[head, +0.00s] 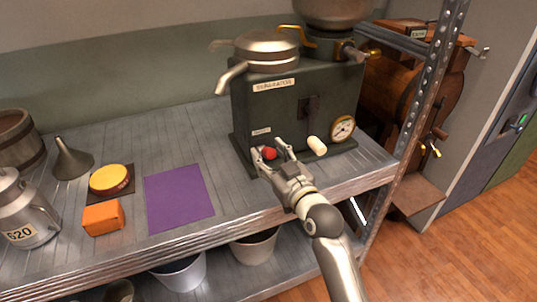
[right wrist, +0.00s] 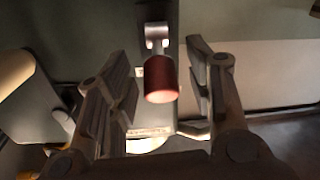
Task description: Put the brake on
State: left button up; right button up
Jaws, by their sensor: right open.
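The dark green separator (head: 290,105) stands on the shelf, with a metal bowl and spouts on top. A red knob (head: 269,153) on a short metal stem sticks out low on its front, under a small label (head: 261,132) too small to read. My right gripper (head: 267,149) is open at the knob, one finger on each side. In the right wrist view the red knob (right wrist: 161,80) lies between the open fingers, with visible gaps on both sides. My left gripper is out of view.
A pale crank handle (head: 317,146) sticks out just right of my gripper, near a round gauge (head: 342,129). A purple mat (head: 179,197), orange block (head: 102,218), yellow disc (head: 110,179), funnel (head: 72,160) and milk can (head: 27,215) stand left. A metal post (head: 424,100) rises right.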

jog(key=shift+w+a, duration=0.2)
jog(key=shift+w, duration=0.3)
grip_shut()
